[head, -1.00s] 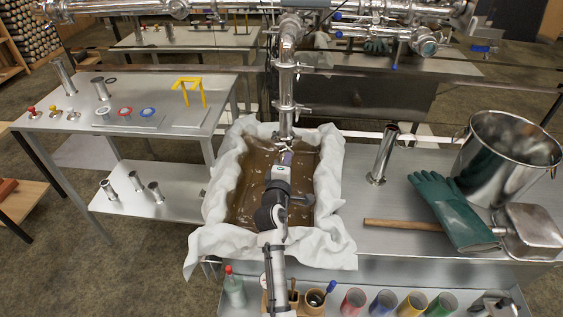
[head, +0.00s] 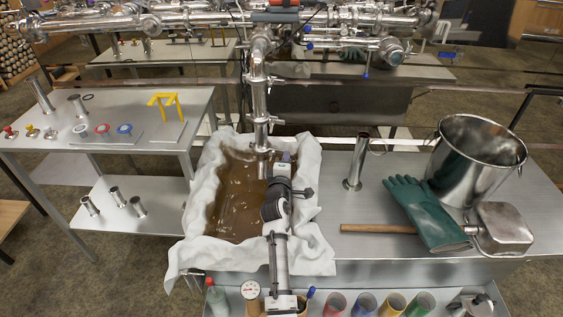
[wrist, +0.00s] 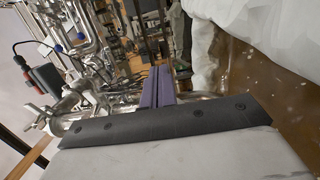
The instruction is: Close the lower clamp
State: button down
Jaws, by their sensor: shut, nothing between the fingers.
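A shiny vertical pipe (head: 259,100) comes down over the pan of brown syrup. The lower clamp (head: 266,121) is a metal band low on this pipe, with a small part sticking out to its right. I cannot tell whether it is open or shut. My gripper (head: 284,156) is below and to the right of the clamp, apart from it, over the pan. Its purple fingers (wrist: 155,86) are together and empty in the wrist view. Shiny pipework with a wing-like metal piece (wrist: 34,120) lies left of the fingers there; the dark gripper edge hides part of it.
The pan (head: 232,200) is lined with white cloth (head: 309,225). A short upright pipe (head: 357,162), green gloves (head: 430,215), a wooden-handled scoop (head: 505,228) and a steel bucket (head: 475,160) stand right. A side table (head: 180,105) is left. Horizontal pipes (head: 170,30) cross behind.

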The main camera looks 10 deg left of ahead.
jog(key=shift+w+d+r, duration=0.2)
jog(key=shift+w, duration=0.2)
jog(key=shift+f, duration=0.15)
